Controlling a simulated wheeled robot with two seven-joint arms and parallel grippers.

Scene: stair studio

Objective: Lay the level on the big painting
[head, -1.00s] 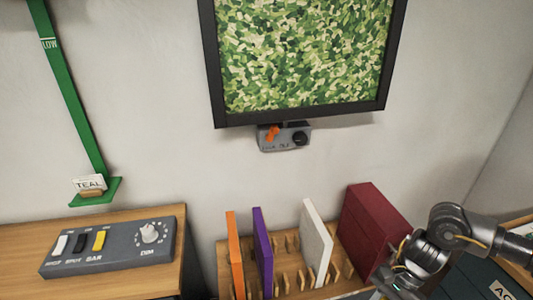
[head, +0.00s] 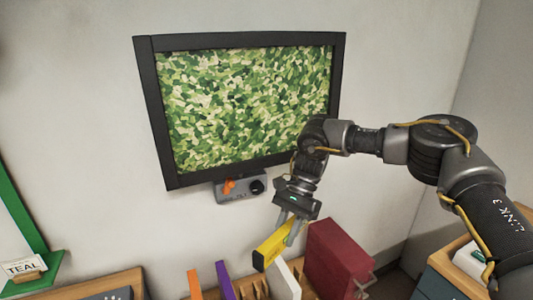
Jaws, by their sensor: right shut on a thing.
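The big painting (head: 245,105) hangs on the wall in a black frame and shows a green leafy pattern. It looks tilted in the picture, with its right side higher. My right gripper (head: 287,232) is shut on the yellow level (head: 268,250), which has a dark end. It holds the level in front of the wall, below the painting's lower edge and above the rack, apart from the frame. My right arm covers part of the frame's lower right side. My left gripper is not in view.
A grey box with an orange lever and black knob (head: 240,188) sits under the painting. Below stands a wooden rack with orange (head: 194,285), purple (head: 225,281) and white panels and a dark red block (head: 337,258).

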